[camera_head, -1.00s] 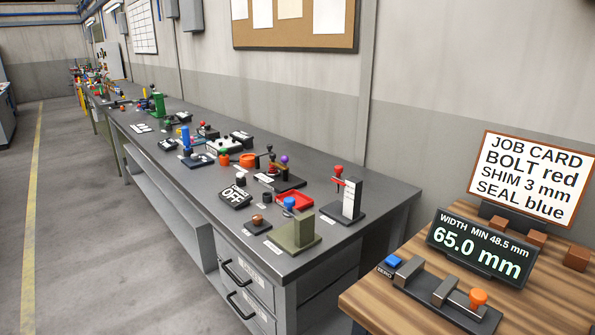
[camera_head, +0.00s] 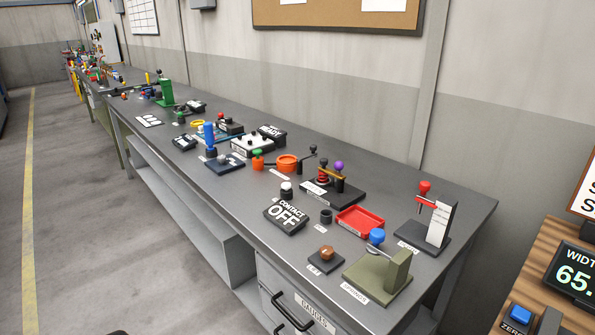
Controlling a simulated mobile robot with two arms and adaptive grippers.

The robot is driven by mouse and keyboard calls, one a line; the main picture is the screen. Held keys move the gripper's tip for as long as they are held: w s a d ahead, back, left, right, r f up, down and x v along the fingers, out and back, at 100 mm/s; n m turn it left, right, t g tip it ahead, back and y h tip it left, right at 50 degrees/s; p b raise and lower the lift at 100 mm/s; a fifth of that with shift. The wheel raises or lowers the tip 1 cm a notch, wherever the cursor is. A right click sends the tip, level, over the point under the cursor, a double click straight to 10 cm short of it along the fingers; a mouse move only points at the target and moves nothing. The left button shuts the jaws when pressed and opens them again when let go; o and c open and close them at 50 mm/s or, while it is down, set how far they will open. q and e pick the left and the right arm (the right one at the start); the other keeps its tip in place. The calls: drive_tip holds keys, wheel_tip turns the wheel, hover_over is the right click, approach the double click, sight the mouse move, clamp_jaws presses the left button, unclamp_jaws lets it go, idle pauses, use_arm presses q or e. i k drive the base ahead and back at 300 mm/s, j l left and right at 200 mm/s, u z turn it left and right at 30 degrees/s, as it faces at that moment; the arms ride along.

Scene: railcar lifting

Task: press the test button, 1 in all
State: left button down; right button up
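No button in view has a label I can read as "test". A brown round-topped button-like piece (camera_head: 326,253) sits on a small dark plate near the front edge of the grey bench (camera_head: 225,262). A small white-topped dark knob (camera_head: 286,190) stands behind a tilted black display reading "CONTACT OFF" (camera_head: 288,217). I cannot tell which of these is the test button. Neither of my grippers shows. A small dark shape at the bottom left edge is too cut off to identify.
An olive block with a blue-knobbed lever (camera_head: 398,270), a red tray (camera_head: 360,221), a red-knobbed stand (camera_head: 438,220) and a black fixture with a purple ball (camera_head: 337,180) crowd the bench end. A wooden table (camera_head: 532,262) stands at right. The floor (camera_head: 60,220) at left is clear.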

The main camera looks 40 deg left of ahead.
sight(285, 185)
drive_tip(key=j, duration=1.3)
drive_tip(key=i+z, duration=0.05)
